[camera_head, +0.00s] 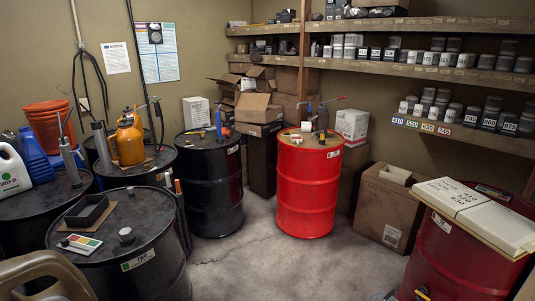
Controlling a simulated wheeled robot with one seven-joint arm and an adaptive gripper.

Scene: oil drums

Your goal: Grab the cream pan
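I cannot make out a cream pan for certain. A beige rounded object (48,262) with a handle-like loop is cut off at the bottom left corner; I cannot tell what it is. A small cream-coloured item (307,126) sits on top of the middle red drum (307,190), too small to identify. A shallow black tray (88,212) lies on the front left black drum (150,262). My gripper is not in view.
Several black drums stand at left, with an orange bucket (47,122) and a yellow-orange sprayer (128,142) on them. White boxes (487,224) lie on the right red drum (440,262). A carton (386,210) stands behind. The concrete floor (265,255) between the drums is clear.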

